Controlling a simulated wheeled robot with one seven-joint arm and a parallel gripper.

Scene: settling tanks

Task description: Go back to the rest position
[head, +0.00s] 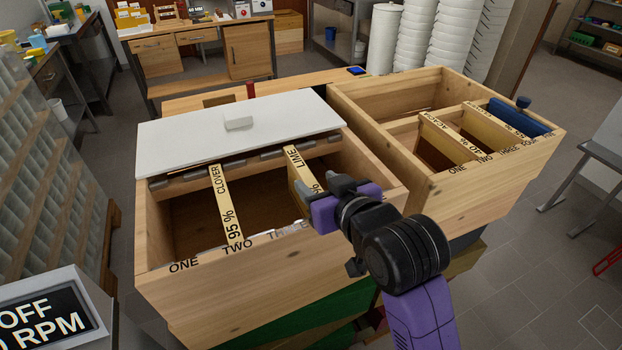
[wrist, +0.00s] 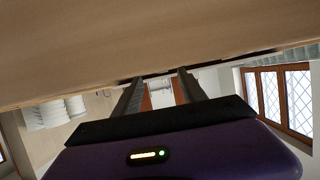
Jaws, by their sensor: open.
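My gripper (head: 338,182) is over the right part of the near wooden box (head: 215,310), close to the frame marked LIME (head: 302,172). In the wrist view its two fingers (wrist: 160,80) stand apart with nothing between them. The head view does not show clearly whether the gripper touches the LIME frame, whose near end it partly hides. A frame marked 95 % CLOVER (head: 225,205) hangs in the same box near the label TWO.
A white lid (head: 240,120) covers the back of the near box. A second wooden box (head: 490,190) on the right holds several frames and a blue item (head: 520,117). White tubs (head: 415,35) are stacked behind. A display reading OFF (head: 45,318) stands front left. Floor is open at right.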

